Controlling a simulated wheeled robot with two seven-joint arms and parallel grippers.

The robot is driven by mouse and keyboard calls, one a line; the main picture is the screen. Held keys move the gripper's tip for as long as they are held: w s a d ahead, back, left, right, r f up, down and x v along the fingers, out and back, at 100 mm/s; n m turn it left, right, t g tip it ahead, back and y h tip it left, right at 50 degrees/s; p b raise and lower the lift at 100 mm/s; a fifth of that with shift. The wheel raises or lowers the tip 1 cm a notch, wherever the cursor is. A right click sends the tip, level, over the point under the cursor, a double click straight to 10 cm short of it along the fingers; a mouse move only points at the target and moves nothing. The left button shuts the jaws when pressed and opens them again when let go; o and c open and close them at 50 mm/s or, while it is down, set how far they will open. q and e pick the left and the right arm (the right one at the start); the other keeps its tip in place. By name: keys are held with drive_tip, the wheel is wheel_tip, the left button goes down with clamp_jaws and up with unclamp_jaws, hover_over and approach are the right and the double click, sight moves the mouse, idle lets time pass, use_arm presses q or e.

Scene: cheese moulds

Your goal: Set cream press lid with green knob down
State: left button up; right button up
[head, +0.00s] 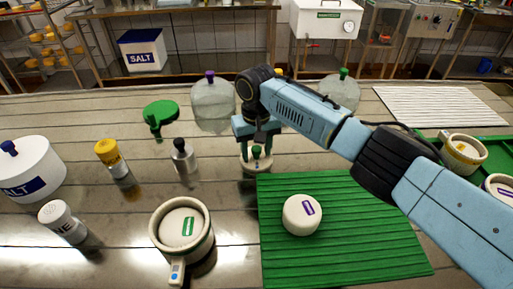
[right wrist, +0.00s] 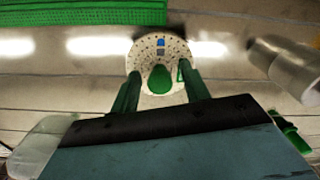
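The cream press lid (head: 257,168) with its green knob (head: 256,152) is on the steel table just behind the green mat and appears to rest flat. In the right wrist view the round, perforated lid (right wrist: 177,48) shows from above, with the green knob (right wrist: 160,80) between my fingers. My right gripper (head: 256,143) points down over the lid. In the right wrist view my right gripper (right wrist: 160,82) has its fingers apart on either side of the knob, with gaps visible. My left gripper is not in view.
A green ribbed mat (head: 350,250) carries a white cheese (head: 302,215). A cream mould (head: 165,240) with a handle stands front left. Clear domes (head: 212,100) stand behind.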

sight(256, 148)
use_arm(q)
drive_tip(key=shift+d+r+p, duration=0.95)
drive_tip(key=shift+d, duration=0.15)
use_arm(e)
wheel_tip(256, 148, up, 12)
drive_tip(key=shift+r, duration=0.15)
